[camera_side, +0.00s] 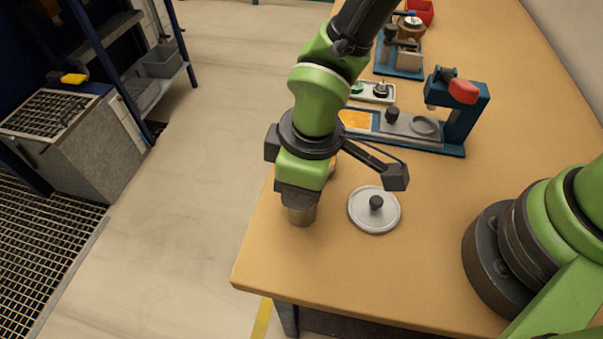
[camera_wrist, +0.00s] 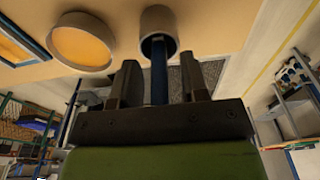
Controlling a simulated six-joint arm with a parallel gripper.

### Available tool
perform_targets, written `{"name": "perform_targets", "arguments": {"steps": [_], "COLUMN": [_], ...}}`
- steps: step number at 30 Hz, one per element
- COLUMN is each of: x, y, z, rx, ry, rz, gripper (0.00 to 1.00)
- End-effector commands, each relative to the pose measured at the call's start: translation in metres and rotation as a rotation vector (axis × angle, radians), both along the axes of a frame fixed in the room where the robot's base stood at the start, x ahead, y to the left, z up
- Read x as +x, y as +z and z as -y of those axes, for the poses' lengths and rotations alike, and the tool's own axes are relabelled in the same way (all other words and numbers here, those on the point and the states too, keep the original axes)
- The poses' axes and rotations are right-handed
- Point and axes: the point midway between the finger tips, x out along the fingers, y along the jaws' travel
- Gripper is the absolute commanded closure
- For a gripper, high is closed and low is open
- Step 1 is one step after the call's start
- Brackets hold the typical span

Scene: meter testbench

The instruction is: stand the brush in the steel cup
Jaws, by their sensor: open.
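The steel cup (camera_side: 302,215) stands upright on the wooden table near its left edge in the side view, directly under my gripper (camera_side: 297,193). In the wrist view the cup (camera_wrist: 158,17) is at the top centre, its dark mouth facing my gripper (camera_wrist: 160,62). The brush (camera_wrist: 159,78) shows as a dark blue shaft between my two fingers, with its far end inside the cup's mouth. My fingers are apart, with a gap on each side of the shaft. The brush's bristles are not visible, and the side view hides the brush behind my gripper.
A pale round disc with a dark knob (camera_side: 374,211) lies right of the cup. A round orange-filled dish (camera_wrist: 82,44) is beside the cup in the wrist view. A blue fixture (camera_side: 455,125) stands farther back. The table front is clear.

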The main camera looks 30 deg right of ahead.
Motion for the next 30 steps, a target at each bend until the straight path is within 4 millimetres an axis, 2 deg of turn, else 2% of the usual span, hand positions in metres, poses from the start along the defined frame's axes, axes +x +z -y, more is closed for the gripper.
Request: {"name": "perform_targets", "arguments": {"steps": [5, 15, 19, 24, 30], "x": [0.0, -0.006, -0.008, -0.01, -0.01], "y": [0.013, 0.083, 0.105, 0.12, 0.123], "z": [0.0, 0.006, 0.008, 0.01, 0.011], "rx": [0.003, 0.005, 0.004, 0.001, 0.002], "ry": [0.0, -0.001, 0.0, 0.0, -0.003], "rz": [0.003, 0.005, 0.004, 0.001, 0.001], "gripper": [0.59, 0.59, 0.59, 0.59, 0.59]}}
